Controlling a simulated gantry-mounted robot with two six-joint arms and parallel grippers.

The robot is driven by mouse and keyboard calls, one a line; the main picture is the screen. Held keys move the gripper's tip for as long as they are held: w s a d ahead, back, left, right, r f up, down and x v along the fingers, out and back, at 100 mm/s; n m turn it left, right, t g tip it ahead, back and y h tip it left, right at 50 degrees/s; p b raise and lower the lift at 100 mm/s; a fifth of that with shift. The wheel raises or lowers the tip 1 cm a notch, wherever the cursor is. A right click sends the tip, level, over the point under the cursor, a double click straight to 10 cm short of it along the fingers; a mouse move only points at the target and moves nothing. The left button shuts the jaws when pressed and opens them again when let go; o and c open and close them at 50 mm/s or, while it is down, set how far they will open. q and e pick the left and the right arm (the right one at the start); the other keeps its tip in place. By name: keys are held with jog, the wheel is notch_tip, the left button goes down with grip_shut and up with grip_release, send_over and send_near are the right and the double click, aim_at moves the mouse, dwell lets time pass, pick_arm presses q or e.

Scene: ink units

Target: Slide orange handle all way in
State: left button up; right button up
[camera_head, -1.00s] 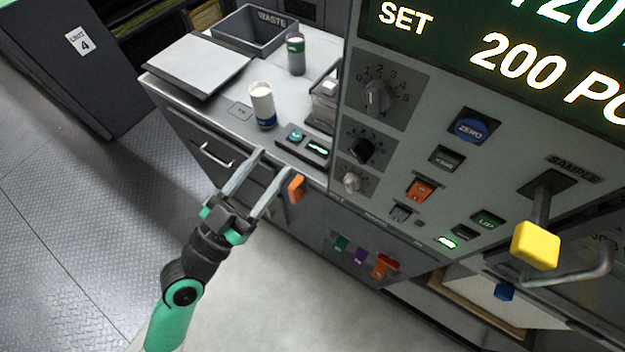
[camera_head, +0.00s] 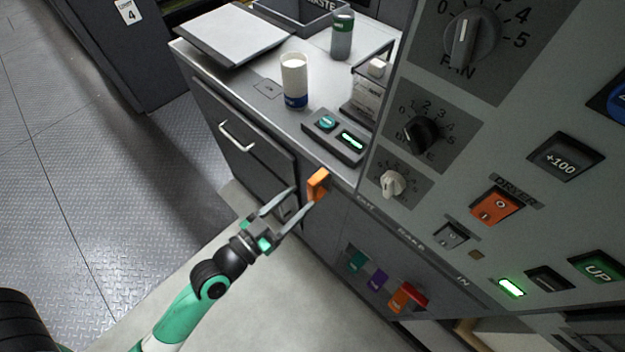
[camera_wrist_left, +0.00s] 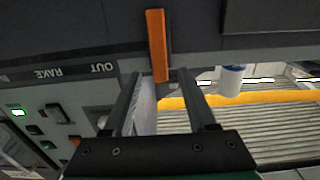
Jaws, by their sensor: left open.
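The orange handle (camera_head: 318,185) juts from the front of the grey machine, near the OUT end of a strip marked OUT, RAKE and IN. My left gripper (camera_head: 302,197) is open and empty, with its fingertips just below and left of the handle. In the left wrist view the handle (camera_wrist_left: 156,45) stands ahead of the open gripper (camera_wrist_left: 159,76), its end roughly between the fingertips. I cannot tell whether a finger touches it. My right gripper is not in view.
The control panel with knobs (camera_head: 421,134) and an orange dryer switch (camera_head: 495,206) rises at right. Below the strip sit coloured tabs (camera_head: 377,279). A white and blue cup (camera_head: 295,80) stands on the counter above a drawer handle (camera_head: 237,136). Open floor lies left.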

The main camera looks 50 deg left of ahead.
aim_at(310, 189)
pick_arm(q)
jog(key=w, duration=0.5)
jog(key=shift+w+a, duration=0.25)
grip_shut()
dwell(1.1)
